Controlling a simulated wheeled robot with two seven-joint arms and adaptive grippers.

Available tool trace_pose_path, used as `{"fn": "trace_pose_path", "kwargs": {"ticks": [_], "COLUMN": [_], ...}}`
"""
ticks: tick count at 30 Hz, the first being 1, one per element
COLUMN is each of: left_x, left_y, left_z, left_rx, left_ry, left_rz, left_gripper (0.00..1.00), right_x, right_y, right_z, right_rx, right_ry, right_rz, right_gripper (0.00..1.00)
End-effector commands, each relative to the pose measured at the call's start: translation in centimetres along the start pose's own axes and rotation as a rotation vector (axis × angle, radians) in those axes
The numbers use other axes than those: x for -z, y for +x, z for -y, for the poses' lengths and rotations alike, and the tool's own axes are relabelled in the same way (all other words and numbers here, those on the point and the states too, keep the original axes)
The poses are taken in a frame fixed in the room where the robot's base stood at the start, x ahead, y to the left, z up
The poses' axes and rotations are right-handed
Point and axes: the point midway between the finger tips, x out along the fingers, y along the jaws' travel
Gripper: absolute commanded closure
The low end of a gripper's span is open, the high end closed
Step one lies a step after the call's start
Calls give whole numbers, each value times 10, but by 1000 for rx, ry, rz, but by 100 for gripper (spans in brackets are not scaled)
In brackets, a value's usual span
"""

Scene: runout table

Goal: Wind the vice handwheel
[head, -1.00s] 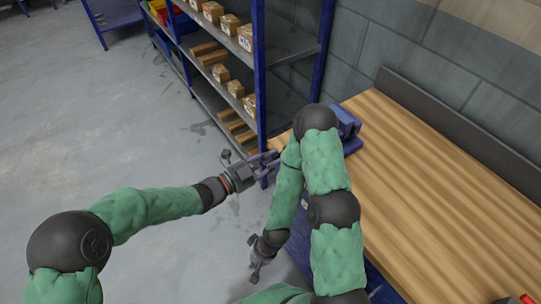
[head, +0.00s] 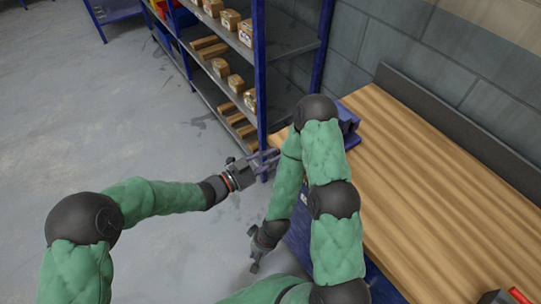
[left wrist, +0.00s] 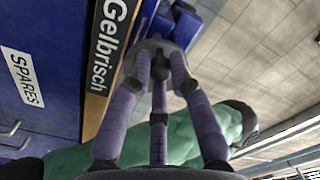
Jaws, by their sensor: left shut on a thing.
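The blue vice (head: 348,124) is at the near left corner of the wooden bench, mostly hidden behind my right arm in the head view. In the left wrist view, a round grey handwheel (left wrist: 180,46) sits in front of the blue vice body (left wrist: 188,24). My left gripper (left wrist: 160,68) is shut on the handwheel, with its purple fingers closed around its middle. In the head view, my left gripper (head: 268,158) reaches in from the left, beside the bench end. My right gripper (head: 254,266) hangs low and empty over the floor, away from the vice; its fingers are too small to read.
The wooden bench top (head: 430,200) is clear over most of its length. A blue-framed shelf (head: 258,70) with several boxes stands close behind my left gripper. A red object (head: 519,296) is at the bottom right. Open floor lies left.

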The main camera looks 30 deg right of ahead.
Motion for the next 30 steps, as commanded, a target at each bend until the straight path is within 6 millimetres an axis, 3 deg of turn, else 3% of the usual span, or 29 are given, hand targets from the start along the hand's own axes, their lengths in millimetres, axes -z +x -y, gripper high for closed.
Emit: {"fn": "trace_pose_path", "kwargs": {"ticks": [4,12,23,30], "left_x": [0,-3,-4,-4], "left_y": [1,1,1,1], "left_z": [-3,-9,-11,-18], "left_rx": [-4,-5,-6,-6], "left_ry": [-38,-285,-329,-565], "left_rz": [0,0,0,2], "left_gripper": [100,100,100,100], "right_x": [0,-1,-1,-1], "right_y": [-3,-16,-18,-32], "right_z": [1,6,6,11], "right_rx": [0,0,0,0], "right_ry": [0,0,0,0], "right_rz": [0,0,0,0], "right_gripper": [100,100,100,100]}}
